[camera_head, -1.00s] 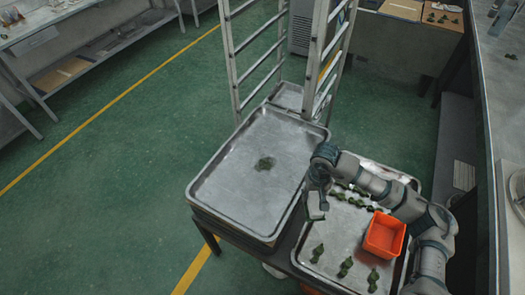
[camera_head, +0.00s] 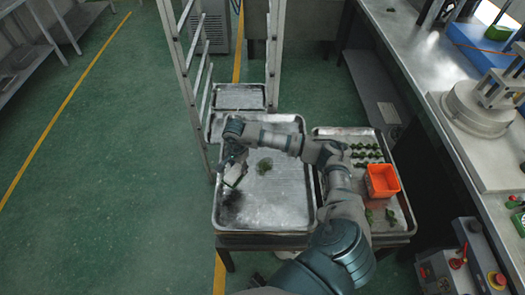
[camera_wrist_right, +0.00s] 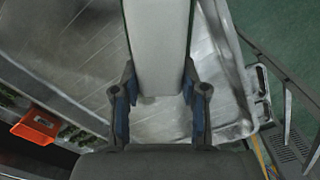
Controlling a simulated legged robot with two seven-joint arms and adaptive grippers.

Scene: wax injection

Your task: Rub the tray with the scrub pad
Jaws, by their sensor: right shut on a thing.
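The metal tray (camera_head: 285,215) lies on a low stand in the middle of the head view, with a dark greenish patch (camera_head: 264,166) on its surface. My right gripper (camera_head: 234,178) is over the tray's left part, left of the patch. In the right wrist view it is shut on a pale, flat-faced block (camera_wrist_right: 160,45), which I take for the scrub pad; its far end runs out of the picture. A dark smudge or shadow (camera_head: 232,204) lies on the tray below the gripper. I cannot tell whether the pad touches the tray. My left gripper is not in view.
A second tray (camera_head: 403,208) on the right holds an orange bin (camera_head: 381,181) and several small green pieces (camera_head: 366,153). A metal rack (camera_head: 193,75) stands behind the tray. A counter (camera_head: 425,75) with a machine (camera_head: 478,108) runs along the right. The floor on the left is clear.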

